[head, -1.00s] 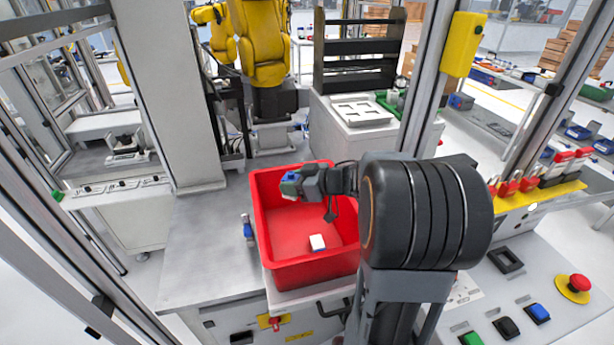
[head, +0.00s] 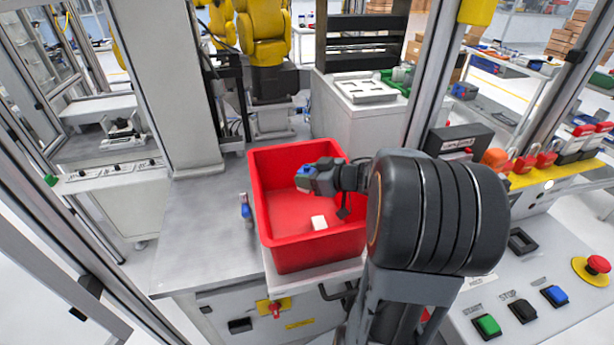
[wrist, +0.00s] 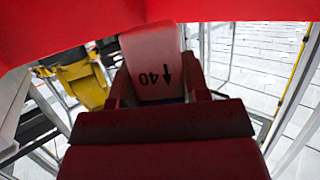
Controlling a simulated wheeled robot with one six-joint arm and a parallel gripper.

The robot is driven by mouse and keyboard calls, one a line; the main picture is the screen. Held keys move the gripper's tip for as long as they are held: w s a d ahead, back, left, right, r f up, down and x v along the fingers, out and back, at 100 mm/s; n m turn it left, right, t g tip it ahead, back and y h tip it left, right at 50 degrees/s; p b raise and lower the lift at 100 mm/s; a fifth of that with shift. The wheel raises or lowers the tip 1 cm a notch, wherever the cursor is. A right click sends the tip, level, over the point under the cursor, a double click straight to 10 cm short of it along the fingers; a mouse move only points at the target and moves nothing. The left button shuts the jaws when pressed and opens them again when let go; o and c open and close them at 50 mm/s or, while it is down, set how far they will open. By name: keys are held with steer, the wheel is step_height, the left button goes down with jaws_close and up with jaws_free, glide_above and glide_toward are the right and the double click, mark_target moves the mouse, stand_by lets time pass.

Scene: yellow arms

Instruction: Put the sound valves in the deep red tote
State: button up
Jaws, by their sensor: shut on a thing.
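The deep red tote (head: 290,251) stands on the grey bench, its open top facing up. My gripper (head: 307,181) is over the middle of the tote and is shut on a valve (head: 302,172) with a blue part. In the wrist view the valve's white face (wrist: 153,66), marked "40" with an arrow, sits between the fingers. A small white block-shaped piece (head: 319,222), probably a valve, lies on the tote's floor. Another blue and white valve (head: 246,209) is on the bench, just left of the tote. I cannot tell the condition of the valves.
A yellow robot arm (head: 264,50) stands at the back. A button panel (head: 520,300) and red padlocks (head: 525,163) are at the right. The tote's red wall fills the wrist view's top.

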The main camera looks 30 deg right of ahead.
mark_target(307, 166)
steer(key=shift+f, duration=0.15)
steer(key=o, duration=1)
steer(key=shift+o, duration=0.2)
steer(key=shift+r, duration=0.45)
step_height(307, 166, up, 3)
steer(key=shift+f, duration=0.15)
steer(key=s+a+r, duration=0.3)
steer(key=s+r, duration=0.6)
steer(key=s, duration=0.4)
steer(key=shift+s+r+p, duration=0.2)
steer(key=shift+s+p, duration=0.1)
steer(key=shift+s, duration=0.1)
